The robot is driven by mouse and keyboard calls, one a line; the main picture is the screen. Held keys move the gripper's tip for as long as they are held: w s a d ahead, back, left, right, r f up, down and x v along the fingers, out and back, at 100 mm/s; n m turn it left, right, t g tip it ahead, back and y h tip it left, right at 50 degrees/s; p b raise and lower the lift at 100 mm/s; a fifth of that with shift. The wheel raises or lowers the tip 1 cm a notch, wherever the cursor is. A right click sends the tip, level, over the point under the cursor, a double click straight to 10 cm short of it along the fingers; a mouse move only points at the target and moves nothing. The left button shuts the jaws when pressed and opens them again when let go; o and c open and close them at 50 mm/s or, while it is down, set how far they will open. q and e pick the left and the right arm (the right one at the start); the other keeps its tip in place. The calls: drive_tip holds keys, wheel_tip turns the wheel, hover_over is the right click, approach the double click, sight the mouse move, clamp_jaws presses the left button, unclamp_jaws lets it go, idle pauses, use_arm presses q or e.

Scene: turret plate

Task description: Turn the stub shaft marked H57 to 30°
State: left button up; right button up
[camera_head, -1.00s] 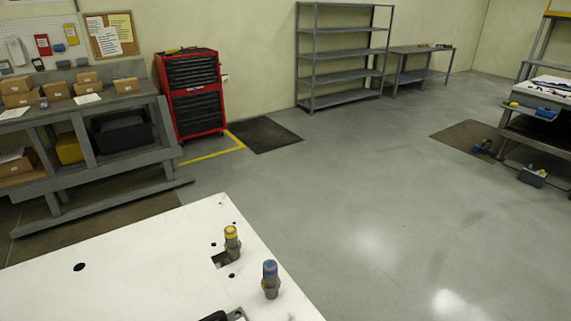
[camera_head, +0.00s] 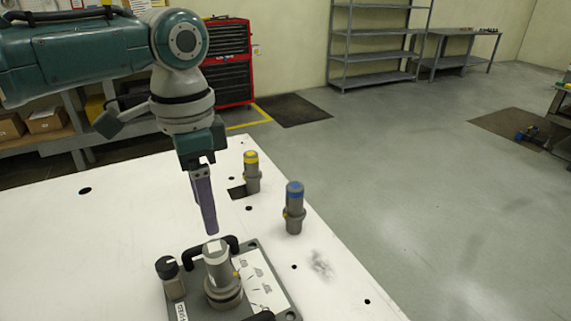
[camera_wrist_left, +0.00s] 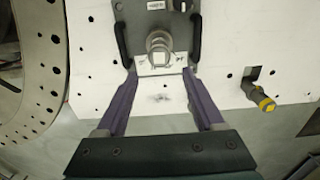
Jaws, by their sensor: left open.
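A grey upright stub shaft (camera_head: 219,272) stands on a dark grey plate (camera_head: 190,312) with black handles, beside a white card with printed marks. A small yellow mark shows on its side; I cannot read H57 on it. My left gripper (camera_head: 211,231) hangs fingers-down above and just behind this shaft. In the left wrist view the gripper (camera_wrist_left: 160,74) is open, its purple fingers spread wide to either side of the card, and the shaft (camera_wrist_left: 159,42) shows beyond the tips, with nothing held. My right gripper is out of view.
A yellow-topped post (camera_head: 251,172) and a blue-topped post (camera_head: 294,208) stand on the white tabletop (camera_head: 110,240) near its right edge. A black-topped knob (camera_head: 168,270) stands left of the shaft. The left tabletop is clear.

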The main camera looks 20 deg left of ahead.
sight(214, 247)
use_arm(q)
drive_tip(key=shift+f+b, duration=2.55)
drive_tip(key=shift+b, duration=0.2)
drive_tip(key=shift+f+b, duration=1.05)
drive_tip(key=shift+f, duration=0.85)
drive_tip(key=c, duration=1)
drive_tip(key=shift+c, duration=0.2)
drive_tip(key=shift+m, duration=1.1)
drive_tip(key=o, duration=1)
drive_tip(key=shift+o, duration=0.2)
